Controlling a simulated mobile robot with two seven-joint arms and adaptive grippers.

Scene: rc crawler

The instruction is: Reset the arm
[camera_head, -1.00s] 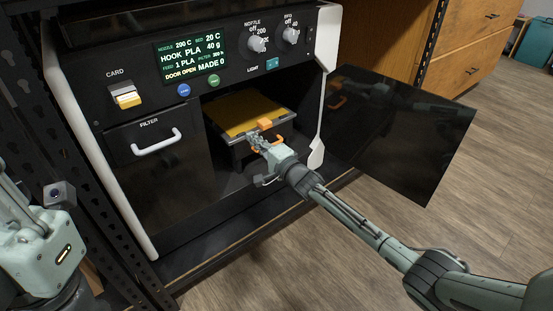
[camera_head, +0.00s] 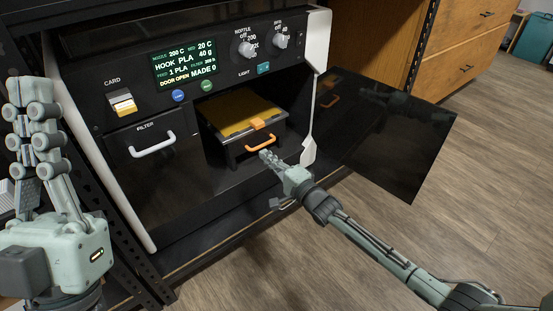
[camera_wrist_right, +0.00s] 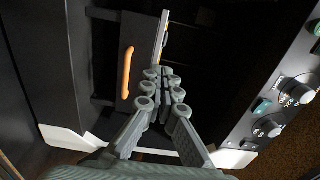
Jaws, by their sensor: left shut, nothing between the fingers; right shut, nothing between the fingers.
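My right gripper (camera_head: 266,156) is shut and empty, just in front of the printer's open chamber. The right wrist view also shows its closed fingers (camera_wrist_right: 163,76), with the orange handle (camera_wrist_right: 127,72) beside them and apart. In the head view the orange handle (camera_head: 261,144) is on the front of the tray with the yellow plate (camera_head: 238,112), inside the chamber. My left gripper (camera_head: 30,85) is raised at the left edge of the head view, fingers up, shut and empty. It stands in front of the black rack.
The printer (camera_head: 150,185) has its dark door (camera_head: 405,150) swung open to the right. A filter drawer with a white handle (camera_head: 153,146) is shut. A wooden cabinet (camera_head: 465,50) stands behind. The floor (camera_head: 400,240) at the right is clear.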

